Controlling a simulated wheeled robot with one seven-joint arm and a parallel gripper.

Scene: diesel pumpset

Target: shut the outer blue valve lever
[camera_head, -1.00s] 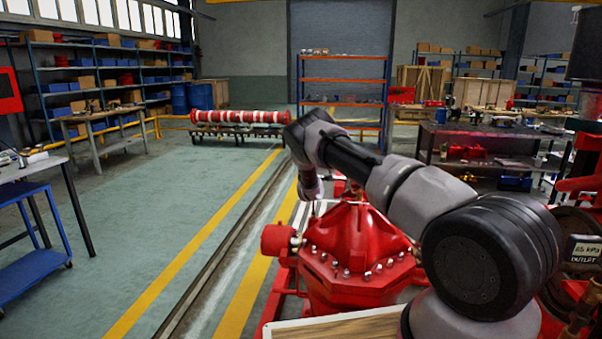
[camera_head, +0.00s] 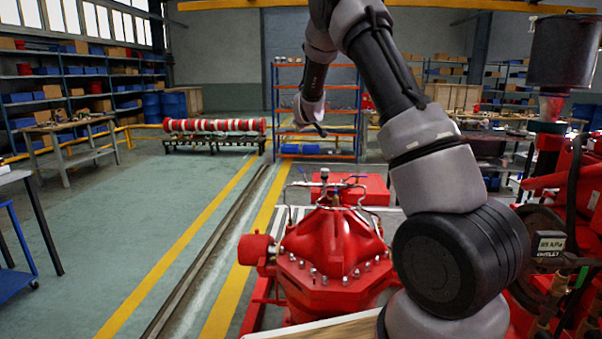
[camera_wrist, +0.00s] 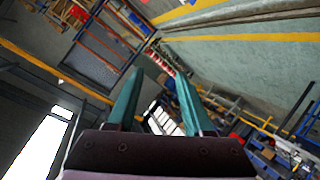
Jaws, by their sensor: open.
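The red pump casing (camera_head: 335,250) stands in front of me in the head view, with small valve fittings on its top. The parts there are too small to tell the levers apart or how each is turned. My gripper (camera_head: 318,128) hangs above and behind the fittings in the picture, apart from them. In the wrist view, its two green fingers (camera_wrist: 157,80) are spread with nothing between them. No lever shows clearly in the wrist view.
Red machinery with a dark can (camera_head: 565,52) stands close on the right. An orange rack (camera_head: 318,110) and a red-and-white striped roll (camera_head: 214,126) are far behind. The floor left of the pump is clear, with a yellow line (camera_head: 180,255) along it.

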